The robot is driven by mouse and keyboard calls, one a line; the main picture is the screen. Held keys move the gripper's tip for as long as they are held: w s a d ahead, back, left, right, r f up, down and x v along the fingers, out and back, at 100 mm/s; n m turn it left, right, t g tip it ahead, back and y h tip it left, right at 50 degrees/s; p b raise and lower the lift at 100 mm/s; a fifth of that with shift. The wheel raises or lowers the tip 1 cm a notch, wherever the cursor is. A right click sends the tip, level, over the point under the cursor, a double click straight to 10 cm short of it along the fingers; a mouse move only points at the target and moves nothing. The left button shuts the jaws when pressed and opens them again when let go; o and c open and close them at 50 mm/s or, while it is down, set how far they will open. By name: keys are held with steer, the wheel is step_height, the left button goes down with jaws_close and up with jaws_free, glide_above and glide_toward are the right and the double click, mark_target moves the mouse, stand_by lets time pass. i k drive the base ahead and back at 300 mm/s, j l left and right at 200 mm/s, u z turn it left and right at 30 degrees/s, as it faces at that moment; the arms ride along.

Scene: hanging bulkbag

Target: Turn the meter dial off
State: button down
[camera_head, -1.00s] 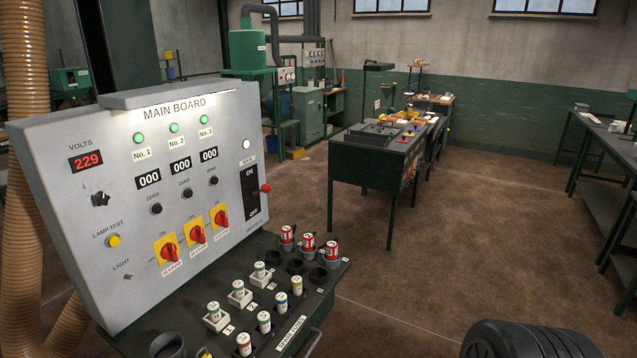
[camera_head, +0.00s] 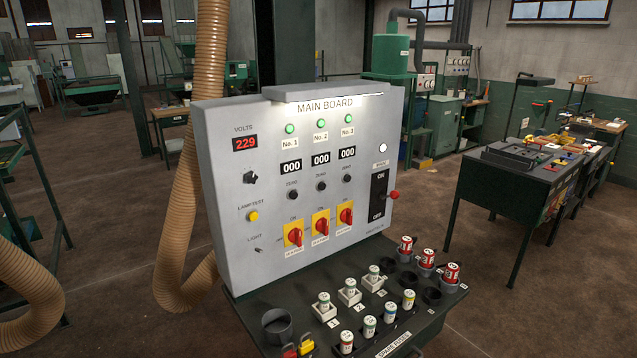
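The main board (camera_head: 225,140) is a grey upright panel on a dark bench. Its upper left has a red "VOLTS" display (camera_head: 245,143) reading 229. Just below is a small black dial (camera_head: 250,177), likely the meter dial; its pointer setting and markings are too small to read. No part of my gripper shows in this view.
The panel also carries a yellow lamp test button (camera_head: 253,216), a light toggle (camera_head: 258,250), red rotary switches (camera_head: 296,235) and a main lever (camera_head: 393,195). Fuses (camera_head: 347,341) stand on the shelf below. A corrugated hose (camera_head: 185,200) hangs left.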

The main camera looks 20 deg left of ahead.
mark_target(249, 177)
steer(key=u, duration=1.5)
